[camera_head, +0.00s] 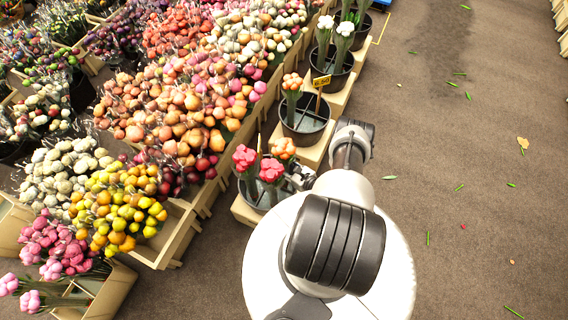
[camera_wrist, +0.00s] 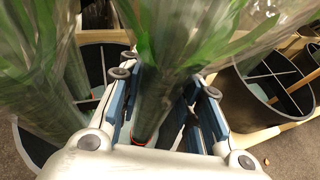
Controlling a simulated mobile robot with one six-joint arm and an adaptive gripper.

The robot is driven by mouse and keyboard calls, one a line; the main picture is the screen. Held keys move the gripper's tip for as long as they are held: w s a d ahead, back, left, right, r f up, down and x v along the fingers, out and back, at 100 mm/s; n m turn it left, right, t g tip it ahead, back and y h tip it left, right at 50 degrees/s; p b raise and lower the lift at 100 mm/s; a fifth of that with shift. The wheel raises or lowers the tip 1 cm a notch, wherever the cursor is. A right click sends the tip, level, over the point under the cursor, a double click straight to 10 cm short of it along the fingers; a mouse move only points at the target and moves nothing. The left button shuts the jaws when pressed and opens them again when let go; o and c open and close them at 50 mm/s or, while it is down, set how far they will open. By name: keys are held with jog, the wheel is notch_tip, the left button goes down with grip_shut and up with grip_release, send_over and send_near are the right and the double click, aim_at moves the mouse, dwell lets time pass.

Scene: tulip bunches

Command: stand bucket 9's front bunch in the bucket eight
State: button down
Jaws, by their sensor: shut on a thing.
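My gripper (camera_wrist: 166,84) is shut on a bunch of green stems (camera_wrist: 155,100), whose lower end shows a red band. Its blooms are outside the wrist view. In the head view my gripper (camera_head: 298,176) is at the near black bucket (camera_head: 253,196), beside a red bunch (camera_head: 271,171). Another red bunch (camera_head: 244,158) and an orange bunch (camera_head: 284,148) are close by; I cannot tell for certain which one is held. I cannot read bucket numbers.
A farther bucket (camera_head: 333,76) holds white-pink bunches. In the wrist view, a divided bucket (camera_wrist: 236,100) at right has open compartments, and another bucket (camera_wrist: 30,147) is at left. Crates of flowers fill the left side. The floor (camera_head: 470,130) at right is clear except for leaves.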

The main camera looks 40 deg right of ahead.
jog(key=shift+f, duration=0.2)
dwell(0.4)
jog(key=shift+f, duration=0.4)
jog(key=c, duration=1.1)
grip_release()
jog(key=shift+o, duration=0.3)
jog(key=o, duration=0.6)
jog(key=v, duration=1.2)
